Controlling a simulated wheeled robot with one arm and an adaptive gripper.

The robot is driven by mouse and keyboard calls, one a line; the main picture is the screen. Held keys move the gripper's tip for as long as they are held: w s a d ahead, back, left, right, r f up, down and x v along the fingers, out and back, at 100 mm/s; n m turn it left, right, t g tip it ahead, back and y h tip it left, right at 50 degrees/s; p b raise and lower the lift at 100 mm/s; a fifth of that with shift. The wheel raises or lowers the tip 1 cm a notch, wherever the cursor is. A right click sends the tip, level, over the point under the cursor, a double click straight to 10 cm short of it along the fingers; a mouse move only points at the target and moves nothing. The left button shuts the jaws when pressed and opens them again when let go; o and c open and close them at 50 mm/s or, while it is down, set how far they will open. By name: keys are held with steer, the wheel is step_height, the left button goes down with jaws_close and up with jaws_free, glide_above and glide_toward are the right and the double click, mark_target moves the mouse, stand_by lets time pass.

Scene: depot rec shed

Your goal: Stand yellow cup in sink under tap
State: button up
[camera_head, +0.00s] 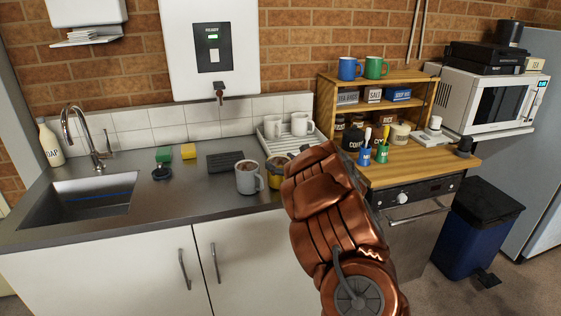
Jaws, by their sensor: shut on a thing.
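The yellow cup (274,178) is on or just above the grey counter, to the right of a grey mug. Its right side is hidden behind my copper arm, and something dark shows inside its rim. My gripper (302,152) is at the cup, shut on it; its fingers are mostly hidden by the arm. I cannot tell whether the cup's base touches the counter. The sink (72,207) is a steel basin at the left, with a blue line on its inner wall. The curved tap (88,132) rises at its back edge.
The grey mug (248,180) stands close left of the cup. A dark mat (226,162), green sponge (164,154), yellow sponge (188,151) and dark round plug (161,172) lie towards the sink. A drying rack (270,146) with white mugs is behind. The front counter strip is clear.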

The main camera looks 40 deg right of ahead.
steer(key=shift+f+b, duration=0.2)
steer(key=shift+b, duration=0.15)
steer(key=o, duration=1.3)
steer(key=shift+r, duration=0.15)
steer(key=shift+r+p, duration=0.15)
steer(key=shift+p, duration=0.3)
steer(key=s+b, duration=0.3)
steer(key=s, duration=0.9)
